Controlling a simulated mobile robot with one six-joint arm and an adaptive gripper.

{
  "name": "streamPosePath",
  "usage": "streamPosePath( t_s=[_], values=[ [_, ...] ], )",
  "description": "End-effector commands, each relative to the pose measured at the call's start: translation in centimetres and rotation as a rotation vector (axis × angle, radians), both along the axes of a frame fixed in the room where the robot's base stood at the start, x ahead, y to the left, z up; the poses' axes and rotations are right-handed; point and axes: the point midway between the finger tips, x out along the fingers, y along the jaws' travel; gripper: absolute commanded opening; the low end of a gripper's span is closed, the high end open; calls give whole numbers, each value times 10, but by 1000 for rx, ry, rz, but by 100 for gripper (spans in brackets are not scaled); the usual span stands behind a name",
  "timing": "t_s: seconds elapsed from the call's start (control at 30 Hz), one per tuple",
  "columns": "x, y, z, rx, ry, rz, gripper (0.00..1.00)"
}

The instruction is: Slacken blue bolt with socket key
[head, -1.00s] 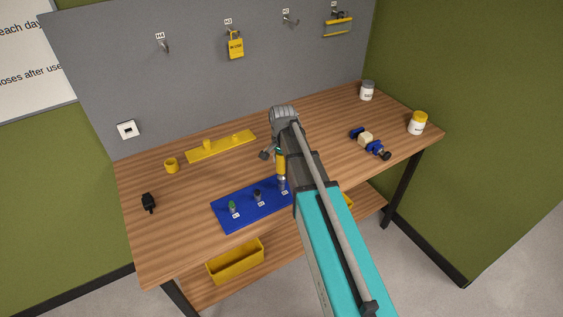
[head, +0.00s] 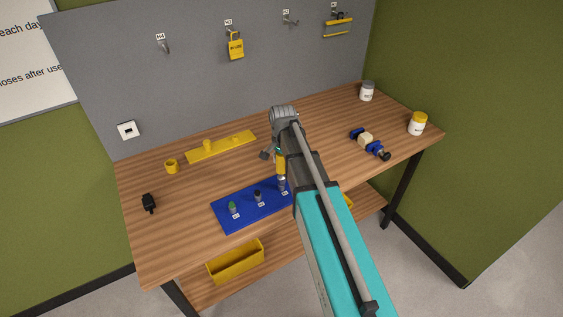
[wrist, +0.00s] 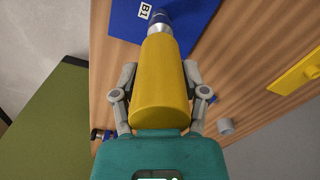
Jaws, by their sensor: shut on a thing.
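My gripper (wrist: 158,95) is shut on the yellow handle of the socket key (wrist: 158,75). The key points down at the blue plate (head: 225,217), and its metal socket (wrist: 157,27) is at the plate's right-hand bolt position, beside the label B1 (wrist: 145,11). In the head view the yellow handle (head: 281,166) shows just left of my arm. I cannot make out the blue bolt itself; the socket hides that spot, so I cannot tell how far the socket sits over it. A green-topped bolt (head: 233,206) and a dark bolt (head: 258,195) stand upright on the plate to the left.
A yellow rack (head: 221,146) and yellow cup (head: 171,166) lie behind the plate. A black part (head: 149,203) is at the left. A yellow bin (head: 236,261) is below the front edge.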

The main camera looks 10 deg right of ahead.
Motion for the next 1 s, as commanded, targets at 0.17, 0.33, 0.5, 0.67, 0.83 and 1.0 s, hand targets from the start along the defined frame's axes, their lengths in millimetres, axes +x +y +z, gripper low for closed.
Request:
streamPosePath(
  t_s=[0.17, 0.33, 0.5, 0.67, 0.83, 1.0],
  values=[
    [0, 0, 2, 0, 0, 0, 0],
    [0, 0, 9, 0, 0, 0, 0],
    [0, 0, 17, 0, 0, 0, 0],
    [0, 0, 23, 0, 0, 0, 0],
    [0, 0, 31, 0, 0, 0, 0],
    [0, 0, 38, 0, 0, 0, 0]
  ],
)
